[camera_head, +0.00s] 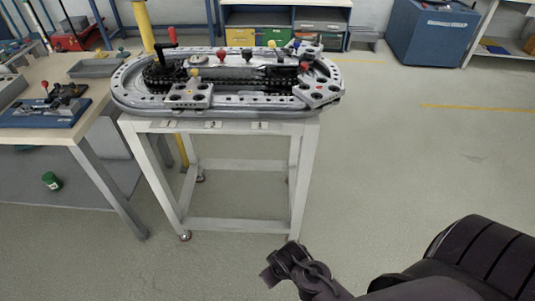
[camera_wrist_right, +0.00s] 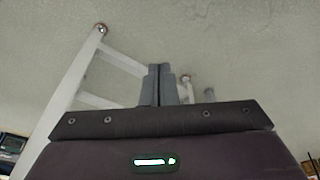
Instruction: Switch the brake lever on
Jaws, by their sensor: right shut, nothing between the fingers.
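The ring track (camera_head: 220,112) lies on a white table (camera_head: 225,126) ahead of me, left of the picture's middle. It carries several small levers with coloured knobs, including a red-topped crank (camera_head: 172,36) at its back left, a red knob (camera_head: 249,56) and a yellow knob (camera_head: 272,44). I cannot tell which one is the brake lever. My right gripper (camera_head: 270,272) is low in front of the table, well apart from the track. In the right wrist view its fingers (camera_wrist_right: 160,85) are shut and empty, over the floor and table legs. My left gripper is not in view.
A blue cabinet (camera_head: 430,40) and shelves stand at the back. The floor to the right of the table is clear.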

